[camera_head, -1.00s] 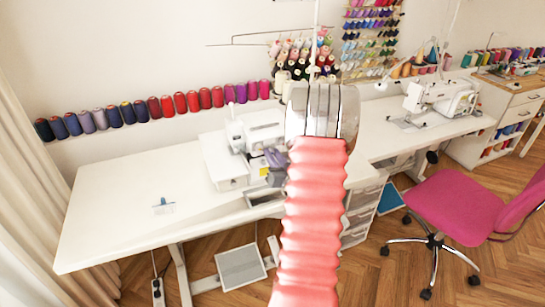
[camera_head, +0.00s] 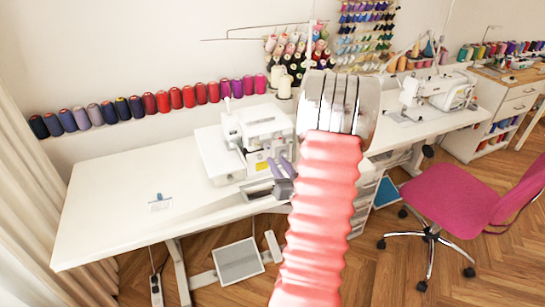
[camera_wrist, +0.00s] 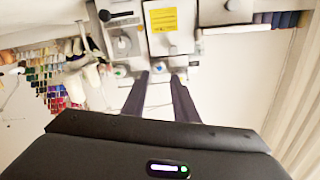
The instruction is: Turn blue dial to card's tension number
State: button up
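The white overlock machine (camera_head: 252,140) stands on the white table. It also shows in the wrist view (camera_wrist: 150,45), with a yellow label (camera_wrist: 164,20) and a row of small knobs near my fingertips. The knobs are too small and blurred for me to tell which is the blue dial. A small white card (camera_head: 160,205) with a blue clip stands on the table at left; its number is unreadable. My gripper (camera_head: 277,167) is at the machine's front right. Its two dark fingers (camera_wrist: 160,76) are apart, with nothing between them.
A row of thread spools (camera_head: 150,104) runs along the wall. A second sewing machine (camera_head: 440,92) and a pink chair (camera_head: 450,192) are at right. A pedal (camera_head: 238,262) is below the table.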

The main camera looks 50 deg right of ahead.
jog(key=v, duration=0.6)
jog(key=shift+w, duration=0.1)
jog(key=shift+f, duration=0.1)
dwell(0.4)
jog(key=s+f+g+y, duration=0.1)
jog(key=s+f+g, duration=0.35)
jog(key=f, duration=0.25)
jog(key=s+f+g+y, duration=0.2)
jog(key=s+f+g, duration=0.1)
jog(key=f+g, duration=0.3)
jog(key=w+a+r+n+y, duration=0.1)
jog(key=a+r+n+y, duration=0.1)
jog(key=a+r, duration=0.7)
jog(key=w+a+r+n+y, duration=0.2)
jog(key=a+r, duration=0.7)
jog(key=a, duration=1)
jog(key=w+a+r+n+y, duration=0.1)
jog(key=a+r+n+y, duration=0.1)
jog(key=a+r+n, duration=0.3)
jog(key=a+r, duration=0.4)
jog(key=a, duration=0.6)
jog(key=shift+w+t, duration=0.35)
jog(key=shift+w, duration=0.05)
